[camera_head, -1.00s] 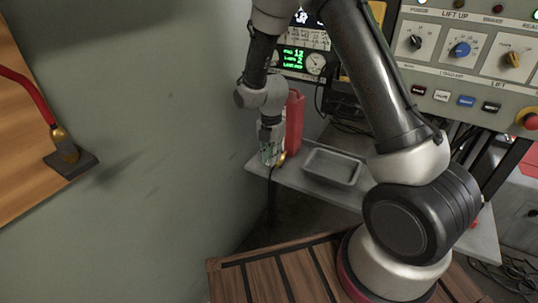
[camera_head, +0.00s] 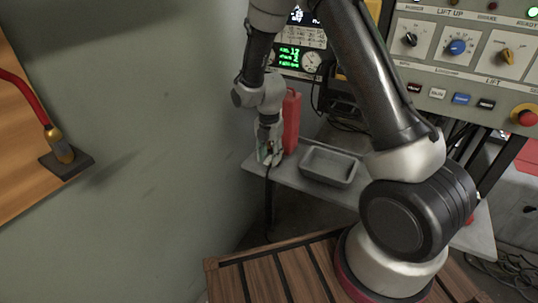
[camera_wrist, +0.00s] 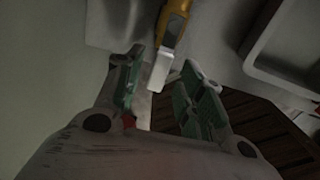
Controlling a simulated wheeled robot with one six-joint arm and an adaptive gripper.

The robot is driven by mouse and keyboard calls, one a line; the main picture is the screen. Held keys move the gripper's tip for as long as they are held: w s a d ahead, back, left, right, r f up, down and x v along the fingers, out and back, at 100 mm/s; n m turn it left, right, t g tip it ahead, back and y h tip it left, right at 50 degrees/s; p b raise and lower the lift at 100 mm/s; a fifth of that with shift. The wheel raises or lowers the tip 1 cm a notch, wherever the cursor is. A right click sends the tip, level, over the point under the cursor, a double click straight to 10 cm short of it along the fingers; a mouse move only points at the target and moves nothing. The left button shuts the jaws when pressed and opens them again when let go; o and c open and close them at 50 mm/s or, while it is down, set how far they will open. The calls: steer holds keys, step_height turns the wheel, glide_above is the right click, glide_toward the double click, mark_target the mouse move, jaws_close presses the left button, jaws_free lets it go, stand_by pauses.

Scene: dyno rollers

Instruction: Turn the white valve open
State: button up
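I cannot pick out a white valve for certain in either view. In the wrist view, my gripper (camera_wrist: 162,68) is open, with green pads on both fingers. A yellow piece (camera_wrist: 173,24) with a pale, flat, whitish end (camera_wrist: 159,74) shows in the gap between the fingers. A gap shows between it and the right finger; whether it touches the left one is unclear. In the head view, my gripper (camera_head: 268,150) points down over the left end of a grey shelf (camera_head: 305,185), close beside a red container (camera_head: 291,120). What lies between its fingers is hidden there.
A grey tray (camera_head: 329,166) sits on the shelf right of my gripper. A green-grey wall (camera_head: 150,200) rises close on the left. A control panel (camera_head: 470,70) with knobs and buttons is at upper right. A dark cable hangs below the gripper.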

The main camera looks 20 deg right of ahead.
mark_target(269, 159)
step_height(269, 159, up, 12)
stand_by(0.6)
